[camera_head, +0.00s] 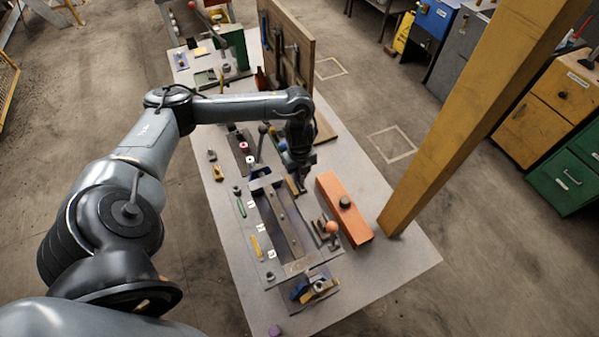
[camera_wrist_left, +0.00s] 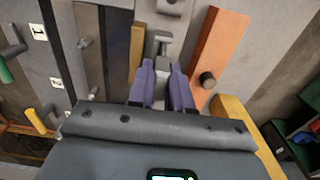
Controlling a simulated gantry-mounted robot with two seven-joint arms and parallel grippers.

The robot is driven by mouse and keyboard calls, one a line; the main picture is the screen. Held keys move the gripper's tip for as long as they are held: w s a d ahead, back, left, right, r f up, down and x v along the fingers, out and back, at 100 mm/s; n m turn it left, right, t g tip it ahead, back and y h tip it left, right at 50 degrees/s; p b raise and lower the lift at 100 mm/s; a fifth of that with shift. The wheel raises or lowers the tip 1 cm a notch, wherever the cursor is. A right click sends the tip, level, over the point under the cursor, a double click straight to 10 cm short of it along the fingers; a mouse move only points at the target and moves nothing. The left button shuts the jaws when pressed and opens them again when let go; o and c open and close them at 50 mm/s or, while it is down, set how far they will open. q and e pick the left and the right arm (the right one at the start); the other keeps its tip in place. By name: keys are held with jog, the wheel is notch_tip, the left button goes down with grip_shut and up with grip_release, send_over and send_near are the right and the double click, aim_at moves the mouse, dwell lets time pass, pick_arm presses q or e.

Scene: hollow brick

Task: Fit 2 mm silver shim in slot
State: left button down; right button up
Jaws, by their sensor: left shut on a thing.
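My left gripper (camera_head: 299,178) reaches down between the long grey slotted fixture (camera_head: 276,236) and the orange block, at the fixture's far right side. In the left wrist view, the purple fingers of this gripper (camera_wrist_left: 161,82) are closed around a small silver-grey piece (camera_wrist_left: 162,46), which looks like the silver shim. Most of it is hidden between the fingers, and I cannot tell whether its lower end touches anything. The fixture's dark rails also show in the left wrist view (camera_wrist_left: 88,45), left of the gripper. My right gripper is not in view.
The orange block (camera_head: 340,207) with a dark knob lies close on the right. Green (camera_head: 241,207) and yellow (camera_head: 256,247) pieces lie by numbered labels at the left. An orange ball (camera_head: 331,227) and dark pieces stand near the front. An upright wooden board (camera_head: 288,50) is behind.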

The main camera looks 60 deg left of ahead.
pick_arm(q)
jog(key=shift+f, duration=0.6)
jog(key=c, duration=1)
grip_release()
jog(key=shift+o, duration=0.2)
jog(key=shift+r, duration=0.2)
jog(key=shift+r, duration=0.3)
notch_tip(320, 180, up, 9)
jog(key=p, duration=0.3)
jog(key=shift+f+p, duration=0.1)
jog(key=shift+p, duration=0.2)
jog(key=shift+r+p, duration=0.3)
jog(key=shift+r, duration=0.25)
